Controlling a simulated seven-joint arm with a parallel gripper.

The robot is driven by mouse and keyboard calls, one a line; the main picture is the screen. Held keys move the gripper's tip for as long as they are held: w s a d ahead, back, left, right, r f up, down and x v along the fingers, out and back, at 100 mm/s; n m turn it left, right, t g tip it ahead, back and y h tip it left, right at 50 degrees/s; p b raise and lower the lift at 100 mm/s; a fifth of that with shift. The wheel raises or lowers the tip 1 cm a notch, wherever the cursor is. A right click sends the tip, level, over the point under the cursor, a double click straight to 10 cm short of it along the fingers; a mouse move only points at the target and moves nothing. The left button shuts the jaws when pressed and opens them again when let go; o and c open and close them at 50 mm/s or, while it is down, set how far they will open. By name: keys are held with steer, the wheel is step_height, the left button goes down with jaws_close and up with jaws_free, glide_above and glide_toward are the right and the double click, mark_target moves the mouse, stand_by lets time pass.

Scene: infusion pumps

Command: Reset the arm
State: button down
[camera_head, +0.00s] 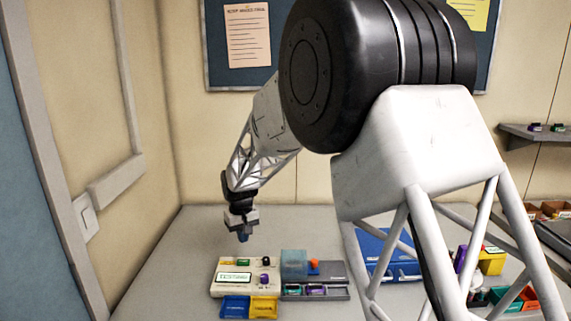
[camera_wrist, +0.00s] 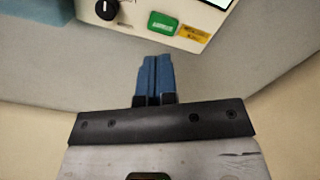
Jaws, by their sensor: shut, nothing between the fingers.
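My gripper (camera_head: 242,236) hangs at the end of my arm over the back of the table, above and behind the cream pump. In the wrist view its two blue fingers (camera_wrist: 155,62) are together with nothing between them. The cream pump (camera_head: 228,264) has a small screen that seems to read "TESTING", plus a black knob and a purple knob. In the wrist view a pale device edge (camera_wrist: 165,22) shows beyond the fingers, with a black knob (camera_wrist: 107,9), a green button (camera_wrist: 163,24) and an orange label (camera_wrist: 195,34).
Blue and yellow bins (camera_head: 264,307) stand before the pump. A grey tray (camera_head: 334,270) and translucent blue box (camera_head: 294,264) are right of it. A blue case (camera_head: 375,247) and coloured items lie further right, partly behind my arm. The table (camera_head: 170,265) is bare left of the pump.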

steer(key=s+d+r+m+t, duration=0.1)
steer(key=s+d+r+m, duration=0.1)
steer(key=s+d+r, duration=0.65)
steer(key=s+d+r+m, duration=0.1)
steer(key=s+d+r, duration=0.5)
steer(key=s+d, duration=0.6)
steer(key=s+d+f+m, duration=0.1)
steer(key=s+d, duration=0.4)
steer(key=s, duration=0.7)
steer(key=s+d+m+t, duration=0.1)
steer(key=s+d, duration=0.5)
steer(key=s, duration=0.7)
steer(key=shift+s+d+f+m+t, duration=0.2)
steer(key=shift+f+m+t, duration=0.15)
steer(key=shift+m, duration=0.25)
steer(key=c, duration=1.8)
jaws_free()
steer(key=shift+w, duration=0.1)
